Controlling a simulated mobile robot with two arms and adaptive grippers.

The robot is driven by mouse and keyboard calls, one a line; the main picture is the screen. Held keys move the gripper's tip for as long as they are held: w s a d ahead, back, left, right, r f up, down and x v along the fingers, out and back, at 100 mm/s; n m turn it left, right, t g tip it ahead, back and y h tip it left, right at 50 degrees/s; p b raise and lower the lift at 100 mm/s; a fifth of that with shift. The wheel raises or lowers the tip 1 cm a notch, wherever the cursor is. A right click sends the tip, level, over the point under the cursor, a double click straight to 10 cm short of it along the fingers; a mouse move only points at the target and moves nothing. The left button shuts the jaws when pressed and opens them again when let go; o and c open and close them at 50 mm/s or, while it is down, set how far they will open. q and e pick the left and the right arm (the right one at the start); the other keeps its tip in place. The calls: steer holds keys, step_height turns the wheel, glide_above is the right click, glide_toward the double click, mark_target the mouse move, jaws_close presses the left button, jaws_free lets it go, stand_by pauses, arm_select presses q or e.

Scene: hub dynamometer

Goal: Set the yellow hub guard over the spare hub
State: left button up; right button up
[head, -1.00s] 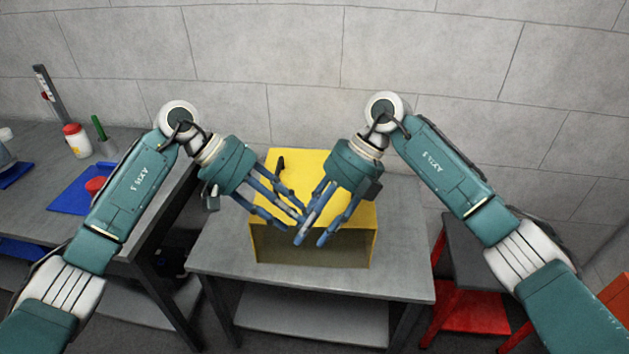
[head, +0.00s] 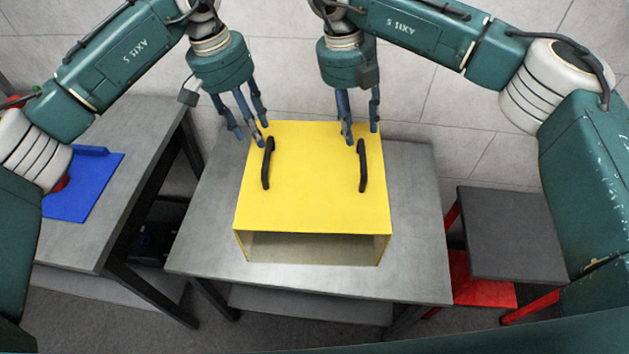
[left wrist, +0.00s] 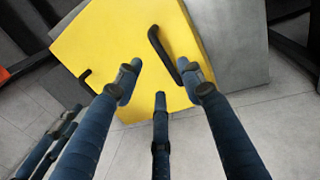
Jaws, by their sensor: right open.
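The yellow hub guard (head: 315,200) is a box with an open front, standing upright on a grey table (head: 205,225). It has two black handles on top, a left handle (head: 267,163) and a right handle (head: 362,165). My left gripper (head: 243,132) is open and empty by the guard's far left corner, behind the left handle. In the left wrist view its spread fingers (left wrist: 160,90) point toward the guard and a black handle (left wrist: 162,48), with nothing between them. My right gripper (head: 358,132) is open and empty near the far right edge. I see no spare hub.
A side table on the left holds a blue tray (head: 95,185) with a red item partly hidden by my arm. A dark-topped red stand (head: 515,235) is at the right. A grey block wall (head: 480,110) stands behind. Bare tabletop surrounds the guard.

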mark_target(268, 157)
arm_select(q)
steer(key=f, duration=0.3)
steer(key=d+f, duration=0.1)
steer(key=f, duration=0.3)
steer(key=d+f, duration=0.1)
steer(key=f, duration=0.2)
steer(key=shift+w+d+f, duration=0.1)
steer(key=shift+w+f, duration=0.05)
steer(key=shift+f, duration=0.25)
arm_select(e)
steer(key=f, duration=0.3)
steer(key=d+f, duration=0.1)
steer(key=f, duration=0.3)
steer(key=d+f, duration=0.1)
steer(key=f, duration=0.2)
steer(key=shift+w+f, duration=0.15)
steer(key=shift+f, duration=0.25)
arm_select(q)
jaws_close()
arm_select(e)
jaws_close()
arm_select(q)
steer(key=shift+w+r, duration=0.15)
steer(key=shift+r, duration=0.05)
arm_select(e)
steer(key=shift+w+r, duration=0.15)
steer(key=shift+r, duration=0.05)
